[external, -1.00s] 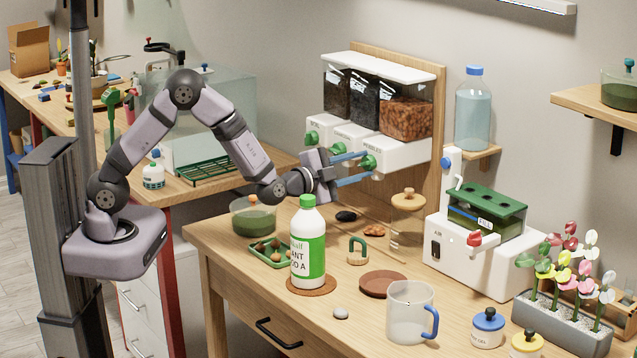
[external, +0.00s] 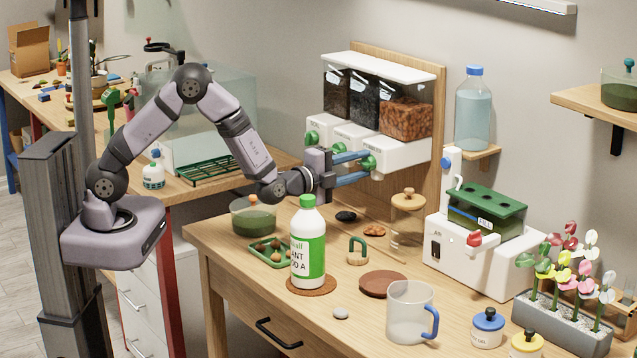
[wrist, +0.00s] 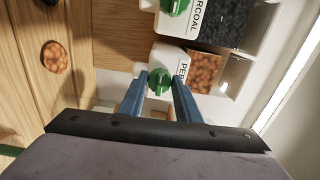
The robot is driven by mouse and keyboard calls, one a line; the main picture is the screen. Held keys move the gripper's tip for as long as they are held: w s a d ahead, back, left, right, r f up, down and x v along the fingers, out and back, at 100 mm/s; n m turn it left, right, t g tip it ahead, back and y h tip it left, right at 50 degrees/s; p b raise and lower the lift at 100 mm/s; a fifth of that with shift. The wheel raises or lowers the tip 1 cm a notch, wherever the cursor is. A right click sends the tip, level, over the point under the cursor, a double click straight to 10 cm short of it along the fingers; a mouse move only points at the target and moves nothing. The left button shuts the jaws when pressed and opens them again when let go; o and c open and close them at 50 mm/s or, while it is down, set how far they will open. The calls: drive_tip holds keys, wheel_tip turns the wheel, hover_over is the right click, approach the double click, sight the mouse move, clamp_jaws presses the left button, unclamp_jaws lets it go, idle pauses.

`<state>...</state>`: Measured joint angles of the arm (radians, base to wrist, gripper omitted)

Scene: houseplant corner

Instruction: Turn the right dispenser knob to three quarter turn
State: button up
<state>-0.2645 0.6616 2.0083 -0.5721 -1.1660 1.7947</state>
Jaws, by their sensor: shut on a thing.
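The dispenser (external: 398,156) hangs on a wooden back panel with three bins and a green knob on each white outlet. The right knob (external: 369,164) is on the pebbles outlet and shows in the wrist view (wrist: 159,82) with its ridge about upright in that picture. My gripper (external: 366,164) is shut on this right knob, one blue finger on each side; the wrist view shows the same grip (wrist: 160,80). The fingers hide part of the knob. The charcoal knob (wrist: 175,5) is beside it in the wrist view, clear of my fingers.
A cork-lidded glass jar (external: 408,225) stands on the table below the right outlet. A white bottle with green label (external: 308,245) and a clear mug (external: 410,310) stand nearer the front. A white machine (external: 470,245) stands to the right.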

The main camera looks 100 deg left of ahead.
drive_tip(key=o, duration=1)
drive_tip(key=shift+b+v, duration=1.1)
drive_tip(key=shift+v, duration=2.55)
